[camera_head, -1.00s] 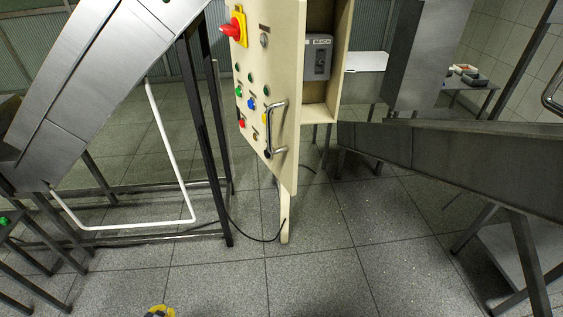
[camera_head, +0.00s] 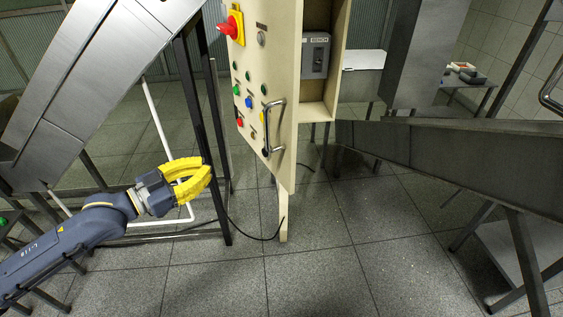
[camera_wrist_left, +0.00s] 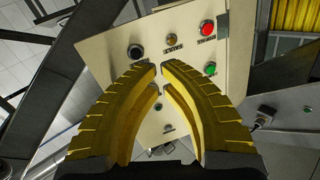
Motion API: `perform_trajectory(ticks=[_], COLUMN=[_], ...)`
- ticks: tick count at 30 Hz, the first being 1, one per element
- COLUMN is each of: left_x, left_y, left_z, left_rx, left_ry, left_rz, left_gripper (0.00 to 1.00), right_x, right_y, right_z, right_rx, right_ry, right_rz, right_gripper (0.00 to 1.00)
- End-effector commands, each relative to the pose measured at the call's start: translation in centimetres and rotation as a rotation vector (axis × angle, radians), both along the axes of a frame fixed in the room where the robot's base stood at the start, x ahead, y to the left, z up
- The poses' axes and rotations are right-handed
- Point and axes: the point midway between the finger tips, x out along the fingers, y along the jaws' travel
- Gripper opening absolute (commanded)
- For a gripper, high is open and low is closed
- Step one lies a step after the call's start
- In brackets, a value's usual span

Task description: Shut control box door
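The control box door (camera_head: 270,60) is a cream panel with a red rotary switch on yellow, coloured buttons and a metal handle (camera_head: 273,128). It stands open, with the inside of the control box (camera_head: 318,110) showing to its right. My left gripper (camera_head: 209,174) has yellow fingers and is left of the door, apart from the handle in the head view. In the left wrist view the fingertips (camera_wrist_left: 162,67) lie close together in front of the button panel (camera_wrist_left: 183,42), with nothing seen between them. Whether they touch is unclear. My right gripper is not in view.
A grey device (camera_head: 316,55) is mounted inside the box. A sloped metal chute (camera_head: 100,75) with dark legs and a white tube frame (camera_head: 163,125) stands at left. A metal conveyor (camera_head: 450,150) extends at right. The tiled floor (camera_head: 320,270) in front is clear.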

Motion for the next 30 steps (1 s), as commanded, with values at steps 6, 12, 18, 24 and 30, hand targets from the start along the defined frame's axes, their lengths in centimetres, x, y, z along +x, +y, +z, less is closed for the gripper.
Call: perform_trajectory(ticks=[6, 12, 18, 24, 30], left_x=[-7.4, -9.1, -8.5, -7.4, -6.2], left_y=[-4.8, -6.0, -7.0, -8.9, -11.0], left_z=[3.1, 3.9, 3.9, 3.9, 4.0], left_rx=[-0.097, -0.139, -0.144, -0.143, -0.145], left_ry=[0.069, 0.113, 0.117, 0.115, 0.116], left_rz=[-0.168, -0.209, -0.211, -0.21, -0.21], left_gripper=[0.0, 0.0, 0.0, 0.0, 0.0], right_x=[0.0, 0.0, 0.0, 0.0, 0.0], right_y=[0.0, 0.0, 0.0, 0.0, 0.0], right_z=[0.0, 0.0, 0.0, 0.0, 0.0], right_rx=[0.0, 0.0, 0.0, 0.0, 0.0], right_ry=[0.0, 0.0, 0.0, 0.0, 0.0], right_rz=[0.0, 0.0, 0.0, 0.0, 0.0], right_gripper=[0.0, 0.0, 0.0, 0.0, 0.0])
